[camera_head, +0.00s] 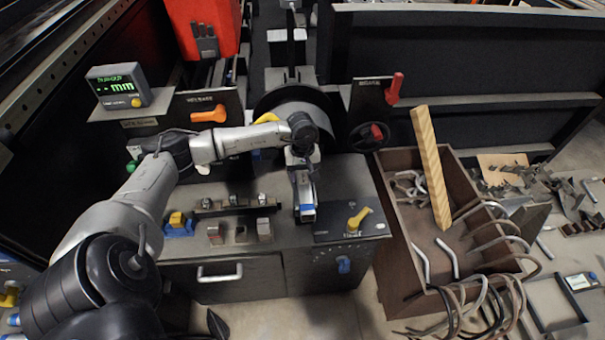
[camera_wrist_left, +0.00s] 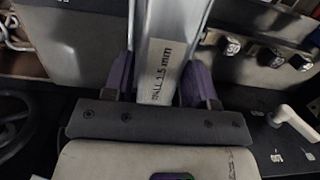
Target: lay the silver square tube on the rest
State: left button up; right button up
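The silver square tube (camera_head: 305,190) points toward the front of the grey workbench, over its top. In the left wrist view the tube (camera_wrist_left: 165,55) carries a label reading "WALL 1.5 mm". My left gripper (camera_head: 303,162) reaches over the bench from the left. In the wrist view its purple pads (camera_wrist_left: 160,82) flank the tube closely on both sides, and it appears shut on it. The palm hides the rear of the tube. I cannot tell for sure which fixture is the rest. My right gripper is not in view.
A row of small blocks (camera_head: 235,203) and a yellow lever (camera_head: 358,218) lie on the bench. An orange lever (camera_head: 209,115), a red lever (camera_head: 394,88) and a handwheel (camera_head: 370,137) stand behind. A brown crate (camera_head: 395,235) with hoses and a wooden bar (camera_head: 431,165) is at the right.

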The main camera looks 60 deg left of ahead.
pick_arm(q)
jog(key=o, duration=0.3)
jog(key=shift+o, duration=0.2)
notch_tip(320, 180, up, 14)
jog(key=a+p, duration=0.1)
jog(key=shift+w+a+f, duration=0.15)
jog(key=shift+w+a, duration=0.05)
jog(key=shift+w, duration=0.1)
dwell(0.4)
dwell(0.3)
